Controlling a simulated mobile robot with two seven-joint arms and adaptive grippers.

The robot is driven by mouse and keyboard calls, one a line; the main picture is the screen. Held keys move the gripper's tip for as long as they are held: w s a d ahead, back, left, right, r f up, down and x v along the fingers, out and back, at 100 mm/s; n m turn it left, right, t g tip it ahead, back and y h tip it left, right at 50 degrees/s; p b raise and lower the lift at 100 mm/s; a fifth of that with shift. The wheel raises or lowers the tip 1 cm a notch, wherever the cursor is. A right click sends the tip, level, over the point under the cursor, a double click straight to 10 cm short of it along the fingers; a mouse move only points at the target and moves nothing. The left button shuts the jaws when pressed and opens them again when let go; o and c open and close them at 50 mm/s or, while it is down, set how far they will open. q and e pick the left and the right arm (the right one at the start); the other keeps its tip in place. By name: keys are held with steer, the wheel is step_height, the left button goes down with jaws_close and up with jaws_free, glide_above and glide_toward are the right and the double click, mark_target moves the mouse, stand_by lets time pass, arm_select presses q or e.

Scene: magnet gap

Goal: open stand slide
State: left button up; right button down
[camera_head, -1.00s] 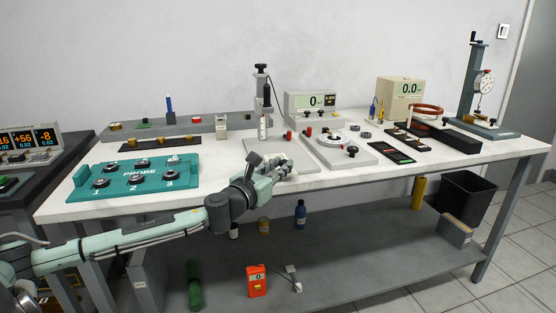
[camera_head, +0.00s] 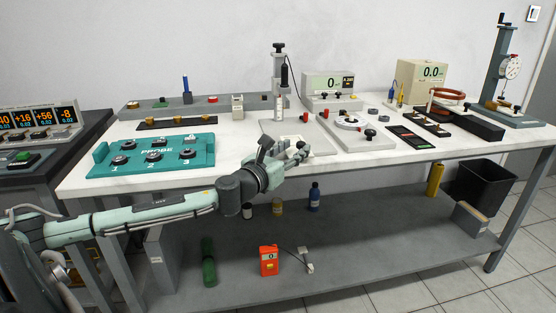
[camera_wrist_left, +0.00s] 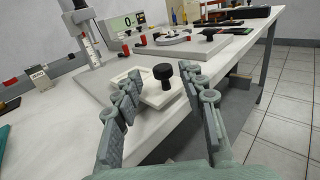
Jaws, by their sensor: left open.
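The stand has a grey upright column (camera_head: 279,75) on a flat grey base plate (camera_head: 272,126). In the left wrist view the column (camera_wrist_left: 85,35) rises at the upper left. A white slide block (camera_wrist_left: 158,92) with a black knob (camera_wrist_left: 163,72) lies at the front of the plate. My left gripper (camera_head: 300,148) is over the table's front edge by the block. In the left wrist view its fingers (camera_wrist_left: 160,80) are open, one on each side of the knob, which looks ungripped. In the head view the fingers partly hide the block. My right gripper is not in view.
A teal probe tray (camera_head: 150,170) stands at the left of the white table. A grey plate with a round dial (camera_head: 350,123) is right of the stand. A digital meter (camera_head: 330,84) stands behind. A lower shelf (camera_head: 350,235) holds bottles and an orange meter (camera_head: 269,260).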

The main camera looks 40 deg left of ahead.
arm_select(q)
steer(key=s, duration=1)
steer(key=shift+s+d, duration=0.2)
steer(key=shift+d, duration=0.25)
